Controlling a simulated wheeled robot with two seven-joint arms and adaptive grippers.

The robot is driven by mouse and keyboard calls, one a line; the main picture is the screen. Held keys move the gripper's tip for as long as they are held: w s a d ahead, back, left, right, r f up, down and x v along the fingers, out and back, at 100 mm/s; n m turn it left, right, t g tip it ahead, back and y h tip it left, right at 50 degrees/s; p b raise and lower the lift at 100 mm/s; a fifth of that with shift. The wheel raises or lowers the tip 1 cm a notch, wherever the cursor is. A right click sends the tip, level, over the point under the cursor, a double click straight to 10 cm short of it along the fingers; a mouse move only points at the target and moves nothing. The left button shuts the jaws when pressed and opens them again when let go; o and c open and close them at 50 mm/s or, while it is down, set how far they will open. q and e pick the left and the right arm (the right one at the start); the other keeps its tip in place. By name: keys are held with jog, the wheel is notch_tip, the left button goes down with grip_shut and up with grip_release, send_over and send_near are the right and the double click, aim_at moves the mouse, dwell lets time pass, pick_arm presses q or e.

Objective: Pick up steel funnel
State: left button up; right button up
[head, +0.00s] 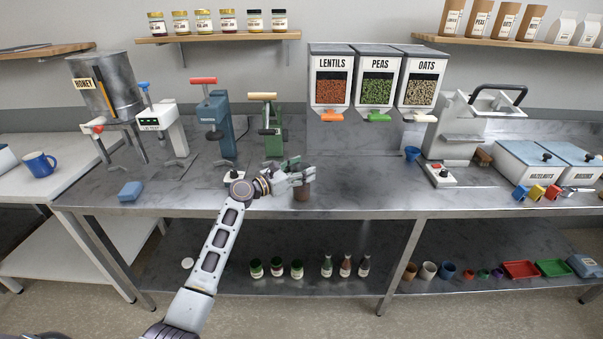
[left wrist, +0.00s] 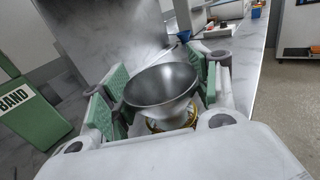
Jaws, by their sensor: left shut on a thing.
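The steel funnel (left wrist: 160,86) is a dark grey metal bowl, seen from above in the left wrist view. It sits between the two green-padded fingers of my left gripper (left wrist: 158,92), which is shut on it. A gold-coloured ring (left wrist: 172,123) shows partly just below the funnel. In the head view my left gripper (head: 304,174) is over the metal bench, in front of the green press. My right gripper is not in view.
Behind stand a blue press (head: 220,128), a green press (head: 272,130) and hanging dispensers (head: 378,85). A small blue funnel (head: 412,153) and a switch box (head: 439,174) are to the right. The bench (head: 365,196) right of the gripper is clear.

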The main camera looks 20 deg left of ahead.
aim_at(302, 168)
pick_arm(q)
notch_tip(302, 168, up, 8)
jog(key=shift+r+p, duration=0.25)
jog(key=shift+p, duration=0.45)
jog(key=shift+r, duration=0.75)
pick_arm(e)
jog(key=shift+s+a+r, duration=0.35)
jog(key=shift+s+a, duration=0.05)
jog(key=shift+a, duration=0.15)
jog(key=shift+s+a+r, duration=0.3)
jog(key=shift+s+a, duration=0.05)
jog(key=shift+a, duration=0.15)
